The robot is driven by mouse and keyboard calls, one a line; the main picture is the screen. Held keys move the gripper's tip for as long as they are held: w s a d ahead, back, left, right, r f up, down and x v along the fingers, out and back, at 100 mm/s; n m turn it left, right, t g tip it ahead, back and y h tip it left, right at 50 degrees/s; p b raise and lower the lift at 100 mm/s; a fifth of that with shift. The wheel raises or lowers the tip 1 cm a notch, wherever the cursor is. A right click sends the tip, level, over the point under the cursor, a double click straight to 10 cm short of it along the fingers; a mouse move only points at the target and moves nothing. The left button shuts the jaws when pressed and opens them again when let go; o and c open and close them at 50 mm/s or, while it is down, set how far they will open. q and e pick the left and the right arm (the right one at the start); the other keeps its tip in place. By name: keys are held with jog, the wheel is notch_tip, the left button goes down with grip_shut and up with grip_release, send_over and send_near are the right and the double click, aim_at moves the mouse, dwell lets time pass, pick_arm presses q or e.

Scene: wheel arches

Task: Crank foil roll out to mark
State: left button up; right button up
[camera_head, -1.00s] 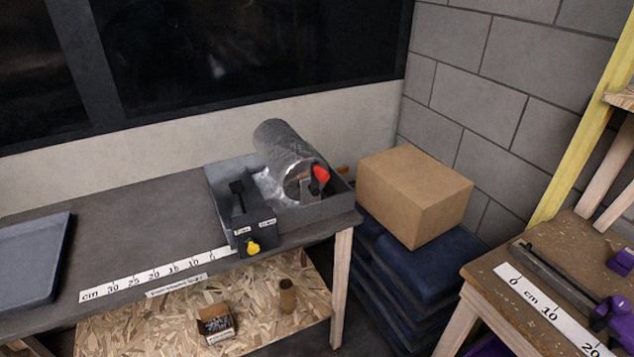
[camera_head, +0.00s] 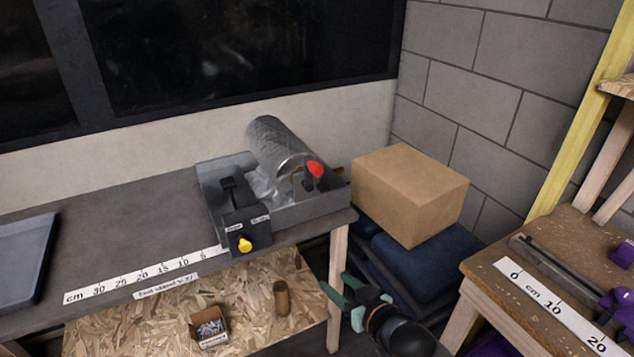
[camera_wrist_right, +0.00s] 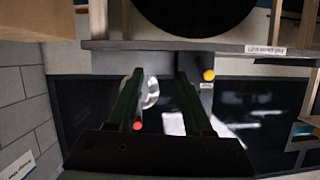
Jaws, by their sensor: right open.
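The silver foil roll (camera_head: 272,140) lies in a grey tray-like holder (camera_head: 315,208) on the dark bench, with foil spread at its front. A red crank knob (camera_head: 314,169) is at the roll's near end; a red spot shows in the right wrist view (camera_wrist_right: 137,125). A black-grey box (camera_head: 246,226) with a yellow knob (camera_head: 245,246) sits left of it. The white cm scale (camera_head: 146,274) runs along the bench's front edge. My right gripper (camera_head: 337,284) is open and empty, below and in front of the bench's right end, apart from the crank. My left gripper is out of view.
A cardboard box (camera_head: 410,190) on dark blue stacked pads (camera_head: 430,262) stands right of the bench. A wooden table (camera_head: 535,255) with another scale is at far right. A grey tray (camera_head: 22,260) lies on the bench's left end. A small carton (camera_head: 209,328) is on the lower shelf.

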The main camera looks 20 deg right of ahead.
aim_at(319, 172)
jog(key=shift+o, duration=0.9)
jog(key=w+d+r+t+b, duration=0.1)
jog(key=w+d+r+t, duration=0.1)
jog(key=r, duration=0.5)
jog(key=w+d+r+m+t+b, duration=0.1)
jog(key=w+d+r+t, duration=0.1)
jog(key=w+r, duration=0.3)
notch_tip(319, 172, up, 4)
jog(key=shift+w+d+f+m+h, duration=0.2)
jog(key=shift+d+m+h, duration=0.1)
jog(key=shift+d+h, duration=0.1)
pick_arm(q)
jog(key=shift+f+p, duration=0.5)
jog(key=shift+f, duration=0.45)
pick_arm(e)
jog(key=w, duration=1.2)
jog(key=shift+a, duration=0.25)
grip_shut()
